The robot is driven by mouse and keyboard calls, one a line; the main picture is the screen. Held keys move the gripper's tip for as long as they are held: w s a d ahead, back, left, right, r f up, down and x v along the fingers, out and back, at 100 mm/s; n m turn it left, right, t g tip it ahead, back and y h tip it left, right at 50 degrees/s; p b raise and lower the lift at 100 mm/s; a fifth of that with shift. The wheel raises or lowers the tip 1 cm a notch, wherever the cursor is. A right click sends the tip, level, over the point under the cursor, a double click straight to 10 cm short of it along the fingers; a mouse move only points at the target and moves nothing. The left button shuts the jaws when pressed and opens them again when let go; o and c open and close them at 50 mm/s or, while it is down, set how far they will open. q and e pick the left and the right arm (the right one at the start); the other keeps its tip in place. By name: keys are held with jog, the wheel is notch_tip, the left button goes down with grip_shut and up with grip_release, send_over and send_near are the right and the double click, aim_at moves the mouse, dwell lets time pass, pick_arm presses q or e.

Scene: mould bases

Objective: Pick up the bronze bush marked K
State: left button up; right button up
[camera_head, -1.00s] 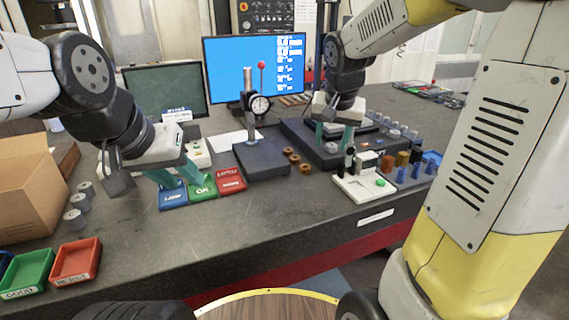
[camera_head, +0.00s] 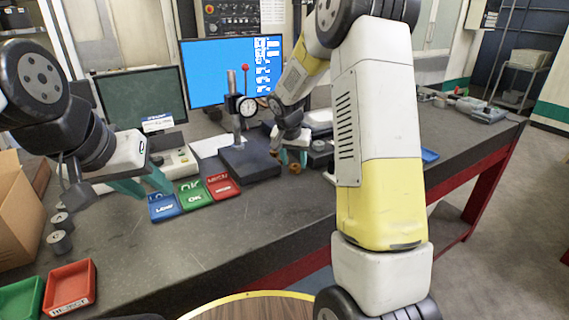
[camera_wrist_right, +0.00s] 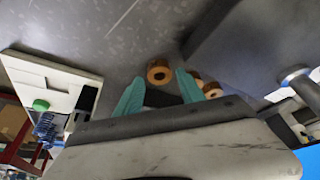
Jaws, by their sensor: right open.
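Several small bronze bushes show in the right wrist view. One bush (camera_wrist_right: 159,70) lies on the bench by the fingertips, with its dark bore facing the camera. A second bush (camera_wrist_right: 196,76) and a third bush (camera_wrist_right: 212,90) are partly hidden behind the right finger. In the head view one bush (camera_head: 295,169) shows just below my right gripper (camera_head: 291,160). No K can be read on any bush. My right gripper, also in the right wrist view (camera_wrist_right: 158,92), is open and empty. My left gripper (camera_head: 147,186) is open and empty beside the blue tray.
Blue (camera_head: 163,207), green (camera_head: 195,195) and red (camera_head: 222,186) trays stand mid-bench. The dial gauge stand (camera_head: 250,163) is close to my right gripper. A white block with a green button (camera_wrist_right: 50,90) stands at left in the wrist view. My right arm hides the bench's right part.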

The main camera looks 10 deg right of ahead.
jog(key=shift+x, duration=1)
grip_shut()
